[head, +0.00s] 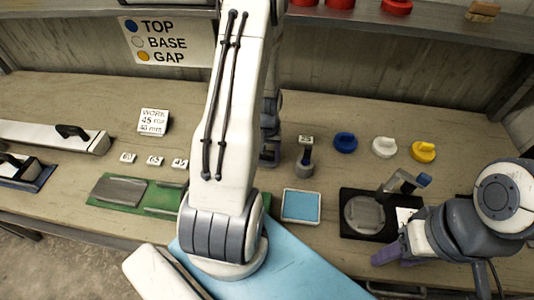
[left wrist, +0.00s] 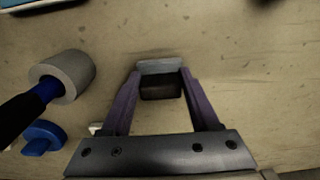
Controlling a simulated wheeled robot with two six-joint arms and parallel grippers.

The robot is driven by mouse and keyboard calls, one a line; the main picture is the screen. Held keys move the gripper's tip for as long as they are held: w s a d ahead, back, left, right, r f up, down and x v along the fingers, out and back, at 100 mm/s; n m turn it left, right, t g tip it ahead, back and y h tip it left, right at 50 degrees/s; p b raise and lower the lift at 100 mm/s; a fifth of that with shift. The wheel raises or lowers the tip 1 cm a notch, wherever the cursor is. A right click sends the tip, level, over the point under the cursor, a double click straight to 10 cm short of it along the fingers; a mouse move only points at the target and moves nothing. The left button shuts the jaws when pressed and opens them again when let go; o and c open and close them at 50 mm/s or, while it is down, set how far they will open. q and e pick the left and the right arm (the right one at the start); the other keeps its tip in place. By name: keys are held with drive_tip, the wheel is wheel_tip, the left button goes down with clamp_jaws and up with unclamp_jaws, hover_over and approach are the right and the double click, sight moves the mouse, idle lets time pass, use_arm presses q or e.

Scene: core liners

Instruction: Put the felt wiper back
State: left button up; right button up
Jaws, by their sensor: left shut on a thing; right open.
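The felt wiper (left wrist: 161,88), a small dark block with a paler grey strip along one side, is between the purple fingers of my left gripper (left wrist: 160,82) in the left wrist view. The gripper is shut on it, over bare bench; I cannot tell whether the wiper touches the wood. In the head view my left arm hides the wiper and fingertips. My right gripper (head: 398,250) is open at the bench's front right, beside a black fixture (head: 350,232) with a grey disc.
A grey-headed, black-handled tool (head: 304,164) stands right of my left gripper, with a blue-topped tray (head: 301,220) in front. Blue (head: 345,143), white (head: 384,147) and yellow (head: 424,151) caps lie farther right. A green mat (head: 98,199) and number tags (head: 154,160) are left.

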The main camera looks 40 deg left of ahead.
use_arm(q)
drive_tip(key=shift+f, duration=0.2)
drive_tip(key=o, duration=1.3)
drive_tip(key=shift+r, duration=0.1)
